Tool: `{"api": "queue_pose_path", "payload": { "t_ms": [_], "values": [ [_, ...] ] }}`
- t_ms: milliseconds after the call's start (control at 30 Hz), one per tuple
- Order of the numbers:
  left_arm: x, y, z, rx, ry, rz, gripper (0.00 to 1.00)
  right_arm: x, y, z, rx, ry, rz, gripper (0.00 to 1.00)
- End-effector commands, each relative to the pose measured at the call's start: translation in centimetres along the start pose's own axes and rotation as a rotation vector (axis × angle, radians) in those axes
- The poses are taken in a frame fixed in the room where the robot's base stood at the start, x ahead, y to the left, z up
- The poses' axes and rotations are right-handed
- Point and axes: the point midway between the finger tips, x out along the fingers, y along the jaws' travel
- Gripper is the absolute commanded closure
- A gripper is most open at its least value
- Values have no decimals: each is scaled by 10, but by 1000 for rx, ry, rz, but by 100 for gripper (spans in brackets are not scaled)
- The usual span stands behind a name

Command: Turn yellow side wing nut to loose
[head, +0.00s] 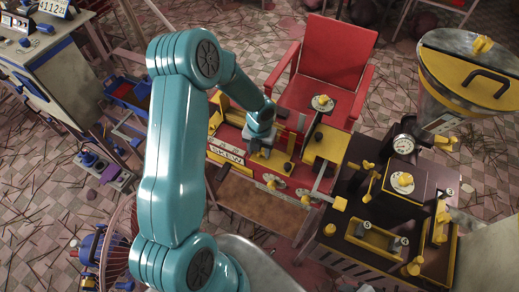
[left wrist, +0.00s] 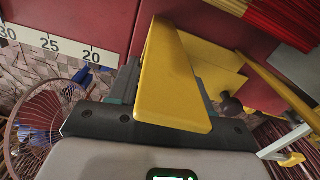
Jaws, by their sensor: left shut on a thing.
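My left gripper (head: 262,148) is over the red and yellow extruder bench marked "SKEW" (head: 228,156), near its left side. In the left wrist view the gripper (left wrist: 165,118) is shut on a yellow wedge-shaped piece, which I take to be the yellow side wing nut (left wrist: 172,75). The piece fills the middle of that view, so its mount and exact angle are hidden. In the head view the gripper and wrist cover it. My right gripper is in neither view.
A red chair (head: 325,55) stands behind the bench. A dark machine with yellow knobs and a gauge (head: 403,144) stands at right, below a hopper (head: 465,75). A numbered scale (left wrist: 60,45) shows beside the gripper.

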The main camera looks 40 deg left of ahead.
Motion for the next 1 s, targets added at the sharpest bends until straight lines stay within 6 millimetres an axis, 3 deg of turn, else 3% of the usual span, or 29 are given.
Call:
{"api": "queue_pose_path", "payload": {
  "t_ms": [600, 1000],
  "values": [
    [1, 0, 2, -499, -5, -1, 82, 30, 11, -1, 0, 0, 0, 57],
    [-1, 0, 1, -653, -4, -1, 82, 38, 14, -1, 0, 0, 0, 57]
  ]
}}
